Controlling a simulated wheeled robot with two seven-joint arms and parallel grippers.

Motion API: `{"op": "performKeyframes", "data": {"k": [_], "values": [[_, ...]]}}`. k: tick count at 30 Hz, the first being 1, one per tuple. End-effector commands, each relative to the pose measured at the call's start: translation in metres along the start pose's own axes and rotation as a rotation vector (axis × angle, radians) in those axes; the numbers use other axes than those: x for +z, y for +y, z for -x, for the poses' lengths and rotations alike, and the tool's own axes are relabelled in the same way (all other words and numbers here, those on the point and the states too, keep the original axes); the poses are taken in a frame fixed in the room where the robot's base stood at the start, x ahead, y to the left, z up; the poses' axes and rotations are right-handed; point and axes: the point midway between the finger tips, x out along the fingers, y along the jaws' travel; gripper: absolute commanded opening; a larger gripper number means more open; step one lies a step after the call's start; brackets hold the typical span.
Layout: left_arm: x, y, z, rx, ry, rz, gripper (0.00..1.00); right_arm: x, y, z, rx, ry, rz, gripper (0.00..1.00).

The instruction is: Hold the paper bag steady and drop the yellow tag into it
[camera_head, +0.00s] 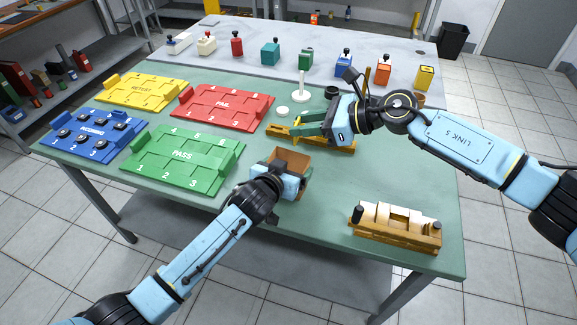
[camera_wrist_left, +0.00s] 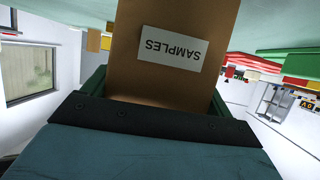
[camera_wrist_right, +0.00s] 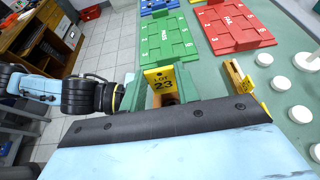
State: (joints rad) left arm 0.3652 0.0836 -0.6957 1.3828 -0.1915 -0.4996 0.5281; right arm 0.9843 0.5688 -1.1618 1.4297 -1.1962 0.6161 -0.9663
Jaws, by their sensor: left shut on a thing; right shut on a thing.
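The brown paper bag (camera_head: 290,158) stands on the green table, its open top facing up. My left gripper (camera_head: 288,178) is shut on it from the near side. In the left wrist view the bag (camera_wrist_left: 170,75) fills the space between the green fingers, with its SAMPLES label upside down. My right gripper (camera_head: 299,130) is above the table beyond the bag. In the right wrist view it is shut on the yellow tag (camera_wrist_right: 160,79), marked LOT 23. The tag is upright between the fingers and partly hides the bag behind it. The tag is hard to make out in the head view.
A yellow holder (camera_head: 340,149) lies below my right gripper. Green PASS (camera_head: 180,160), red FAIL (camera_head: 222,104), yellow (camera_head: 142,90) and blue (camera_head: 88,135) trays fill the left. A wooden stand (camera_head: 395,230) sits front right. The table between bag and stand is clear.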

Motion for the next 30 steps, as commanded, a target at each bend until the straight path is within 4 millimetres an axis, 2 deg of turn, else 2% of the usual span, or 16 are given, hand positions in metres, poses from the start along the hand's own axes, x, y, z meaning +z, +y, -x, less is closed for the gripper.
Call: {"op": "performKeyframes", "data": {"k": [7,18,19,24,30], "values": [[0.000,0.000,0.000,0.000,-0.001,0.000,0.64,-0.020,0.000,-0.009,0.000,-0.001,-0.002,0.10],[0.001,0.000,0.000,0.000,-0.001,0.000,0.64,-0.024,0.000,-0.010,-0.001,-0.001,0.000,0.10],[0.001,0.000,0.000,0.000,-0.001,0.000,0.64,-0.024,0.000,-0.010,-0.001,-0.001,0.000,0.35],[0.001,0.000,0.000,0.000,-0.001,0.000,0.64,-0.024,0.000,-0.010,-0.001,-0.001,0.000,0.57],[0.001,0.000,0.000,0.000,-0.001,0.000,0.64,-0.024,0.000,-0.010,-0.001,-0.001,0.000,0.57]]}}
